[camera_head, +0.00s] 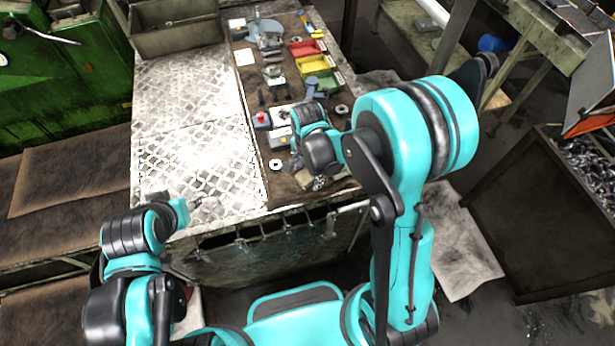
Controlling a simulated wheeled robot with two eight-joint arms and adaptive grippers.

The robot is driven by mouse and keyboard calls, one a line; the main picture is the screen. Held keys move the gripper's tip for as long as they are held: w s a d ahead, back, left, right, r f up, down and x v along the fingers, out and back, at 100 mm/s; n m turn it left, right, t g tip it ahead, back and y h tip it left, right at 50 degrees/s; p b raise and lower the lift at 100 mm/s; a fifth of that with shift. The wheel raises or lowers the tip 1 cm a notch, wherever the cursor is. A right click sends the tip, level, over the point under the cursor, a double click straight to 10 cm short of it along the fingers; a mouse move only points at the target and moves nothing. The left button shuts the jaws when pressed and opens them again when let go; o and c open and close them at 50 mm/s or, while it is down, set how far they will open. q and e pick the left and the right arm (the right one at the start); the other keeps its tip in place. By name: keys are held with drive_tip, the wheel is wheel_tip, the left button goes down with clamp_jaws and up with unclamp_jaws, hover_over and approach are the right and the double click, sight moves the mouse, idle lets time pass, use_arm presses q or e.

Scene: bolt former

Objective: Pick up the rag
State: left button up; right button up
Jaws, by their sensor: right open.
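A small tan, crumpled piece that looks like the rag (304,179) lies near the front edge of the workbench's brown top. My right gripper (319,183) is over the bench front, just right of this piece. It is open, and my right wrist and forearm hide much of it and part of the bench. I cannot tell whether it touches the rag. My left gripper (205,202) is over the front of the metal plate, well left of the rag. Its fingers are too small to judge.
The diamond-plate surface (195,150) is mostly clear. Red, yellow and green bins (312,65) stand at the back right of the bench, with a vise (268,40) beside them. A box with a red button (262,119) sits mid-bench. A scrap-filled bin (520,220) stands at right.

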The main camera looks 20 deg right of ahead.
drive_tip(key=c, duration=1.1)
drive_tip(key=shift+r, duration=0.45)
drive_tip(key=r, duration=0.2)
drive_tip(key=r+p, duration=0.1)
drive_tip(key=r, duration=0.1)
drive_tip(key=shift+s+d, duration=0.15)
drive_tip(key=shift+d, duration=0.1)
drive_tip(key=s+d+r, duration=0.1)
drive_tip(key=d+r, duration=0.1)
drive_tip(key=d, duration=0.1)
drive_tip(key=s+d+r+p, duration=0.1)
drive_tip(key=s+d+r, duration=0.1)
drive_tip(key=d, duration=0.1)
drive_tip(key=s+d+r, duration=0.2)
drive_tip(key=d, duration=0.1)
drive_tip(key=shift+s+d+r+p, duration=0.1)
drive_tip(key=shift+s+d+p, duration=0.1)
drive_tip(key=shift+d+p, duration=0.15)
